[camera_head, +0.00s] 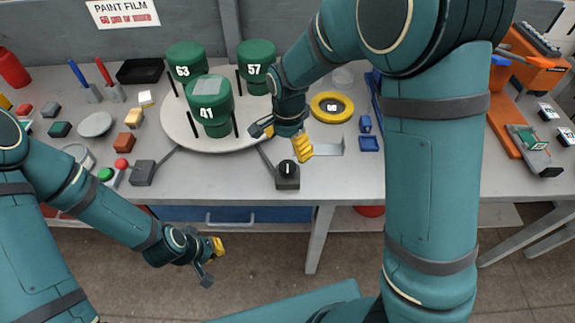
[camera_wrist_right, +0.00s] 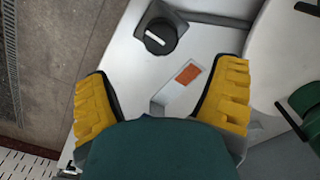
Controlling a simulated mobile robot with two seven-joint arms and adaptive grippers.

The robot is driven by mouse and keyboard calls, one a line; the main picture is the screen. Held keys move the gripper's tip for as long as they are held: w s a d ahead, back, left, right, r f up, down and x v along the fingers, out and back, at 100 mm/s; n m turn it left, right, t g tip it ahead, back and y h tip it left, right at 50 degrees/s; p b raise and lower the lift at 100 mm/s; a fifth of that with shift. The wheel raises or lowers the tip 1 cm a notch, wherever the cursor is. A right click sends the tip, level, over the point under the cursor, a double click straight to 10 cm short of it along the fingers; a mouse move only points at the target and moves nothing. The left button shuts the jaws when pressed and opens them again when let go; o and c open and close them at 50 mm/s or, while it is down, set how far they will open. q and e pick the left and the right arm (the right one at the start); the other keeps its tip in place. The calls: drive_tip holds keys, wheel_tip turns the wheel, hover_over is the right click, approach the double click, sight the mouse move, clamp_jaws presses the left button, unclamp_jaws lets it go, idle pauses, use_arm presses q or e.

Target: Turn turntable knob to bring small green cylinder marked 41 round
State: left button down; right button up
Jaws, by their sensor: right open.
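The green cylinder marked 41 (camera_head: 209,108) stands upright at the front of the white turntable (camera_head: 190,140). Cylinders 63 (camera_head: 187,64) and 57 (camera_head: 257,68) stand behind it. The black turntable knob (camera_head: 287,169) with a white line sits on a grey box at the table's front edge; it also shows in the right wrist view (camera_wrist_right: 158,38). My right gripper (camera_head: 283,141) is open and empty above the table, behind the knob and apart from it; its yellow fingers (camera_wrist_right: 165,97) are spread. My left gripper (camera_head: 212,262) is open and empty in front of the table.
A second control box (camera_head: 143,172), red and green buttons (camera_head: 105,174) and small blocks lie at the left. An orange machine (camera_head: 530,75) stands far right.

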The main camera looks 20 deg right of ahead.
sight(288, 166)
wheel_tip(288, 166, down, 9)
drive_tip(key=shift+f+b, duration=0.1)
drive_tip(key=shift+b, duration=0.55)
drive_tip(key=c, duration=1.3)
